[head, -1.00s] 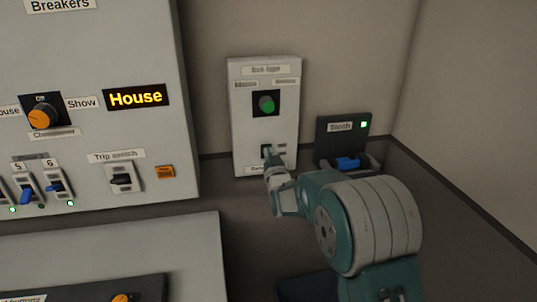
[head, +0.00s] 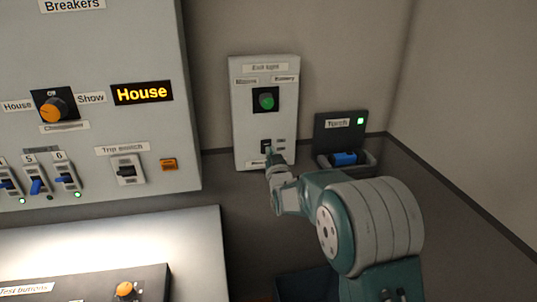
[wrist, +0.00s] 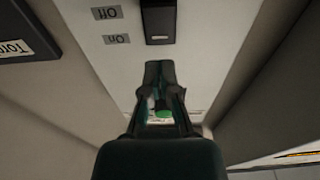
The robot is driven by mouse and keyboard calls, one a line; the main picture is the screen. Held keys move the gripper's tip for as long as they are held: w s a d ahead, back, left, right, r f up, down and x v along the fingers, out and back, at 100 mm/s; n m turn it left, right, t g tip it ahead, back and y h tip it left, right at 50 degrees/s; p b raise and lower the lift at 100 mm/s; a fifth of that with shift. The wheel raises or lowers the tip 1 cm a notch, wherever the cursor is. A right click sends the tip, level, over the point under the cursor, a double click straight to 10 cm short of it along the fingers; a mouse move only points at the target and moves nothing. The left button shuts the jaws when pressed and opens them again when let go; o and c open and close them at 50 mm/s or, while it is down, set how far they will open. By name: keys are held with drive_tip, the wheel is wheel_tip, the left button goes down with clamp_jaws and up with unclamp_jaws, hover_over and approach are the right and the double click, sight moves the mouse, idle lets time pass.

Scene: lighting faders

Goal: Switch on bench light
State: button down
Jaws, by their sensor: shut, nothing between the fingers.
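The black switch (head: 266,146) is low on a pale wall box (head: 240,120), with small labels beside it. In the wrist view the switch (wrist: 157,20) stands beside upside-down "Off" and "On" labels, with a small white mark near its "On" end. My gripper (head: 270,158) is shut and empty, its tips just below the switch in the head view. The wrist view shows the closed fingertips (wrist: 158,66) near the switch; I cannot tell whether they touch. The label under the switch is partly hidden. The bench top (head: 195,240) is brightly lit.
A green knob (head: 266,101) sits above the switch. A torch holder (head: 340,130) with a blue torch (head: 344,158) is close on the right. The breaker panel (head: 150,50) with a trip switch (head: 127,170) stands on the left.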

drive_tip(key=r+v, duration=0.2)
drive_tip(key=v, duration=0.8)
drive_tip(key=shift+s+r, duration=0.2)
drive_tip(key=shift+a, duration=0.1)
drive_tip(key=s+d+r+m+g+h, duration=0.1)
drive_tip(key=s+d+r+g+h, duration=0.2)
drive_tip(key=s+d+g, duration=0.55)
drive_tip(key=s+d+f+g, duration=0.1)
drive_tip(key=s+d, duration=0.2)
drive_tip(key=s, duration=0.6)
drive_tip(key=s+d+f+m+g+h, duration=0.1)
drive_tip(key=s+d+g, duration=0.1)
drive_tip(key=s, duration=0.7)
drive_tip(key=s+d+f+m+g+h, duration=0.1)
drive_tip(key=s+d, duration=0.3)
drive_tip(key=s, duration=0.5)
drive_tip(key=shift+s+f, duration=0.35)
drive_tip(key=shift+a+g, duration=0.15)
drive_tip(key=shift+g, duration=0.1)
